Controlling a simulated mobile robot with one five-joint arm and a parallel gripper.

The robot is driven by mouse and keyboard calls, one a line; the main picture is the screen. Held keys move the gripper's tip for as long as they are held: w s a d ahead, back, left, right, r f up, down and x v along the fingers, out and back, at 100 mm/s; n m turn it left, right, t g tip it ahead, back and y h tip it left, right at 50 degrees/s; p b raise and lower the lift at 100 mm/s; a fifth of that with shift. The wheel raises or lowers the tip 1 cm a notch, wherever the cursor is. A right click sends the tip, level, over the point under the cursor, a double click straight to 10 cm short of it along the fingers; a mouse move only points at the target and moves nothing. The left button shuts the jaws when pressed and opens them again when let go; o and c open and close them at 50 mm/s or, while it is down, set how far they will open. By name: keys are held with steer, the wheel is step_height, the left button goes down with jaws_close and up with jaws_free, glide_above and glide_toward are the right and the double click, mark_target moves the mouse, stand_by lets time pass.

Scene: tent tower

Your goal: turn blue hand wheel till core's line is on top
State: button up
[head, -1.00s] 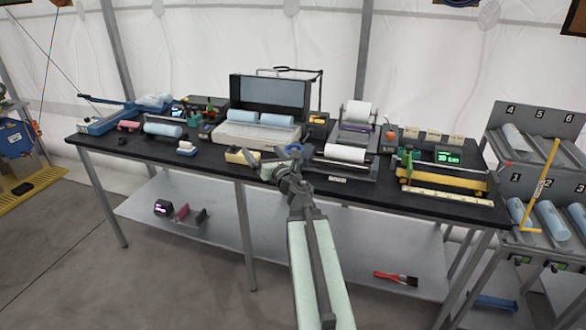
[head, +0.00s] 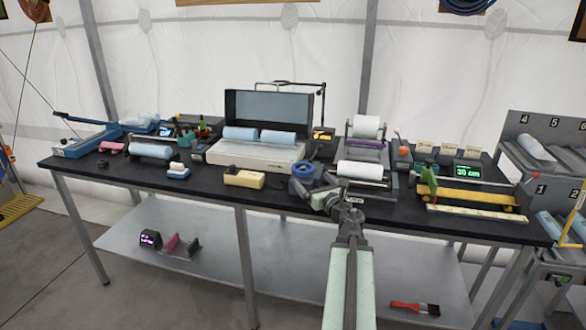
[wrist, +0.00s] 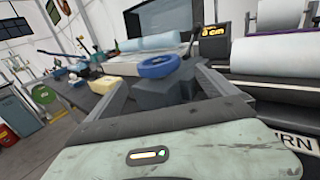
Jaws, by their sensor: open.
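The blue hand wheel (head: 303,170) lies near the front edge of the black bench, left of a roller machine. It also shows in the wrist view (wrist: 158,65), beyond and between my fingers, on a dark block. My gripper (head: 324,193) is open and empty, just in front of and slightly right of the wheel, apart from it. In the wrist view my gripper (wrist: 165,88) has its fingers spread. A white roll (head: 360,170) rests on the machine beside the wheel; it looms large at right in the wrist view (wrist: 268,54). I cannot make out a line on it.
An open case (head: 255,153) with two blue rolls stands behind left. A yellow block (head: 243,179) lies left of the wheel. A yellow ruler (head: 478,216) lies at right.

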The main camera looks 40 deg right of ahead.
mark_target(303, 170)
steer(key=shift+w, duration=0.3)
steer(key=x, duration=0.8)
steer(key=shift+s, duration=0.1)
steer(key=c, duration=1.4)
